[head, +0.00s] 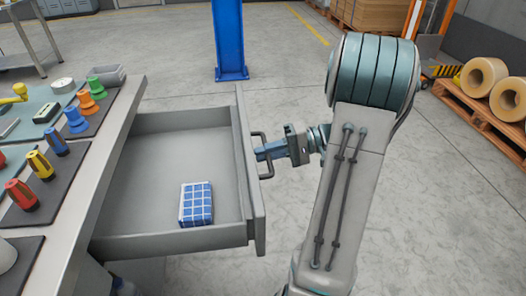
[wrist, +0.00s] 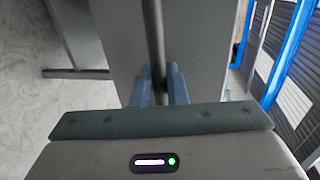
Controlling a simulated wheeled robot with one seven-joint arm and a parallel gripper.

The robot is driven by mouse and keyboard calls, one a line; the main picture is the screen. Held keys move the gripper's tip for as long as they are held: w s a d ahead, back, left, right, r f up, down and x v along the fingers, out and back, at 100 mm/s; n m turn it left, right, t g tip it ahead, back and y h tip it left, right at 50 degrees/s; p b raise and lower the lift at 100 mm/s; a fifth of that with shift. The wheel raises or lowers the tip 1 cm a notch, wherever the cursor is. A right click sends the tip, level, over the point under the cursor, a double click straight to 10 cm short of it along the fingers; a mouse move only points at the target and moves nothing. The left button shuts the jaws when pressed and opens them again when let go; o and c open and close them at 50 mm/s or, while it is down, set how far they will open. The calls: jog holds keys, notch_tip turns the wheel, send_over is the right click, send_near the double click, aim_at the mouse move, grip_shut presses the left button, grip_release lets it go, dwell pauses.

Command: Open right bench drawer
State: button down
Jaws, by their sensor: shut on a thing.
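The bench drawer (head: 150,228) is pulled well out from under the bench at the left of the head view. Its grey front panel (head: 248,165) carries a dark bar handle (head: 266,172). My gripper (head: 262,153) is at the handle from the right, its blue fingers shut on the bar. The wrist view shows the handle bar (wrist: 153,35) running between the two fingers (wrist: 159,88), with the drawer front (wrist: 200,50) behind it.
A blue-and-white checked box (head: 196,205) lies in the drawer. The bench top (head: 112,150) holds coloured tools and parts. A blue post (head: 229,45) stands behind. A pallet with rolls (head: 484,112) is at the right. The floor around the drawer front is clear.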

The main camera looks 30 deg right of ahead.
jog(key=shift+d, duration=0.35)
jog(key=c, duration=1.5)
grip_release()
jog(key=shift+c, duration=0.2)
jog(key=p+v, duration=0.3)
jog(key=v, duration=1.1)
jog(key=shift+a, duration=0.15)
